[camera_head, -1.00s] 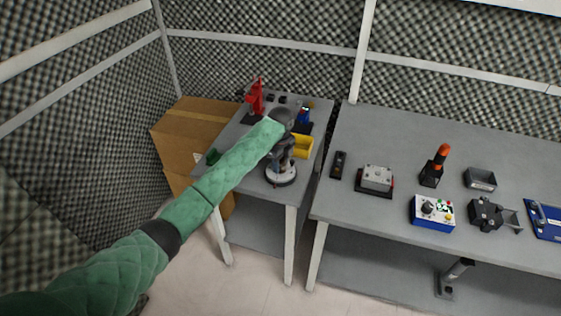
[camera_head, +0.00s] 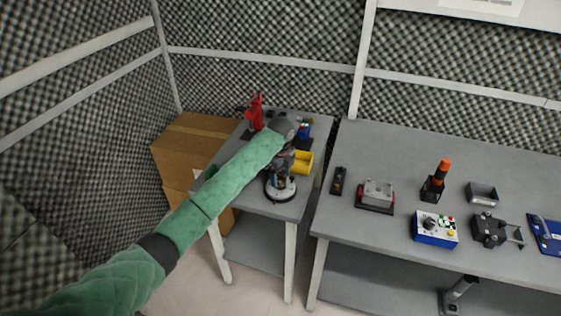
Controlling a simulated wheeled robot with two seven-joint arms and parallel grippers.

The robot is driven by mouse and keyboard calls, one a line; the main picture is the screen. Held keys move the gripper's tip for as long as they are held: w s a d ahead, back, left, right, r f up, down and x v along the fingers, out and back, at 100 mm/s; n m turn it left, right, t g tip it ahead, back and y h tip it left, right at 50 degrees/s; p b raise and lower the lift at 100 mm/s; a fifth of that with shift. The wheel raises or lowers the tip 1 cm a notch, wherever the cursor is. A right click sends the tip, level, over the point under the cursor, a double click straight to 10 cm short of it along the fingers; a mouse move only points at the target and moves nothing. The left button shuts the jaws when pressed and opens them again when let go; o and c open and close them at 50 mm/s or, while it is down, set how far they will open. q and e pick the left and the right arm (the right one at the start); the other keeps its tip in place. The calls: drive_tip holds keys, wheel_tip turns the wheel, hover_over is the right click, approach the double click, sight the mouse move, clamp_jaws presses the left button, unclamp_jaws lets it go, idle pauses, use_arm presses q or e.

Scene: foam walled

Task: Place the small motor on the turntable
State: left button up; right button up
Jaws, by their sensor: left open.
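The turntable (camera_head: 281,190) is a round white disc with a dark rim, near the front edge of the small grey table. My left gripper (camera_head: 281,178) is directly above it, pointing down, at the end of my green-sleeved left arm. It is open; its fingers are small and partly blurred against the disc. I cannot make out the small motor for certain; a small dark shape at the fingertips over the disc is too small to tell from the gripper. My right gripper is not in view.
A yellow bin (camera_head: 303,162) stands just behind and right of the gripper. A red tool (camera_head: 256,112) stands at the back. Cardboard boxes (camera_head: 190,140) are left. The larger table (camera_head: 400,150) at right holds several devices, including a blue control box (camera_head: 436,232).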

use_arm(q)
wheel_tip(320, 180, up, 9)
drive_tip(key=b, duration=0.3)
drive_tip(key=shift+f, duration=0.1)
drive_tip(key=shift+r, duration=0.6)
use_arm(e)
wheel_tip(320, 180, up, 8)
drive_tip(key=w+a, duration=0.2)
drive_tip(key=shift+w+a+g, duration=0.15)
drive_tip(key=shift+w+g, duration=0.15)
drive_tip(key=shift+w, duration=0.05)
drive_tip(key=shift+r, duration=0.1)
